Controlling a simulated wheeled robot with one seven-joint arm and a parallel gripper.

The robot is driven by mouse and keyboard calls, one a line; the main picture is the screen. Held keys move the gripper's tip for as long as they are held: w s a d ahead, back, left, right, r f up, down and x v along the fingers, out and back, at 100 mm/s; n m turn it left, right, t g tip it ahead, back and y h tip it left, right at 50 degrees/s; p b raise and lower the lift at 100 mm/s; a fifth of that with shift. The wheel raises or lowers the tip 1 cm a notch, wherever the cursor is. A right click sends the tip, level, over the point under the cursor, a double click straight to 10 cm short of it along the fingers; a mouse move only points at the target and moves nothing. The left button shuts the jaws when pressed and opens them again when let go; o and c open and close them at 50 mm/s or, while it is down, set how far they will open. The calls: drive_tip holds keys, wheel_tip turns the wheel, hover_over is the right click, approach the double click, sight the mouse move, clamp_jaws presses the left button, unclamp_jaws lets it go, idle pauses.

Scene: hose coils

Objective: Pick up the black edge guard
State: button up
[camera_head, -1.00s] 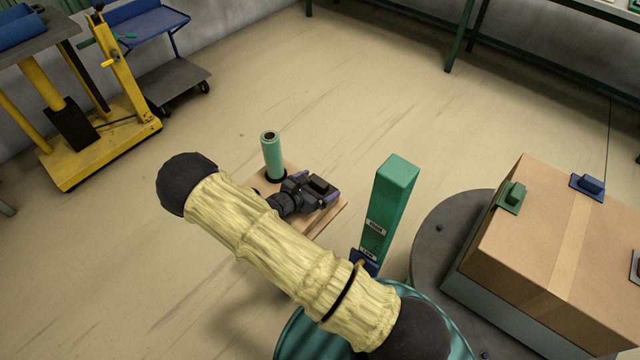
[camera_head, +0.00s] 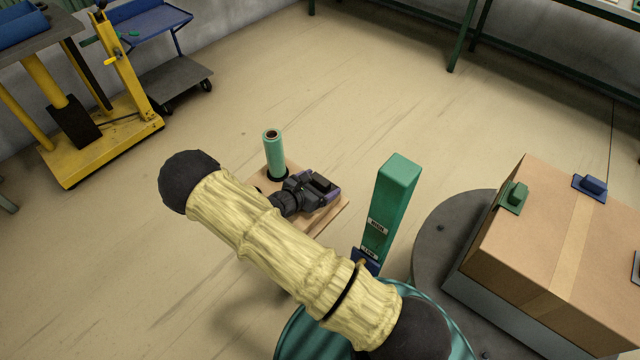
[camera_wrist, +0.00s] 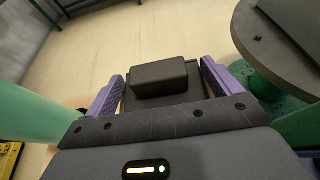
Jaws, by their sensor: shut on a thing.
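The black edge guard (camera_head: 321,184) is a small dark block on a flat plate. In the wrist view the black edge guard (camera_wrist: 159,77) sits between the two purple fingers of my gripper (camera_wrist: 163,88), which is shut on it. In the head view my gripper (camera_head: 318,193) shows beyond my pale-sleeved arm, in front of the brown board. The guard's underside is hidden, and I cannot tell how far it is above what lies below.
A green roll (camera_head: 274,156) stands upright on the brown board (camera_head: 331,218). A green post (camera_head: 392,208) rises just right of my gripper. A cardboard box (camera_head: 545,240) with green (camera_head: 515,196) and blue (camera_head: 590,186) guards stands on a dark round platform (camera_head: 440,230). Open floor lies behind.

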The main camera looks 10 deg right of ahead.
sight(319, 181)
wheel_tip(319, 181, up, 10)
drive_tip(key=shift+f, duration=0.1)
idle(0.4)
idle(0.4)
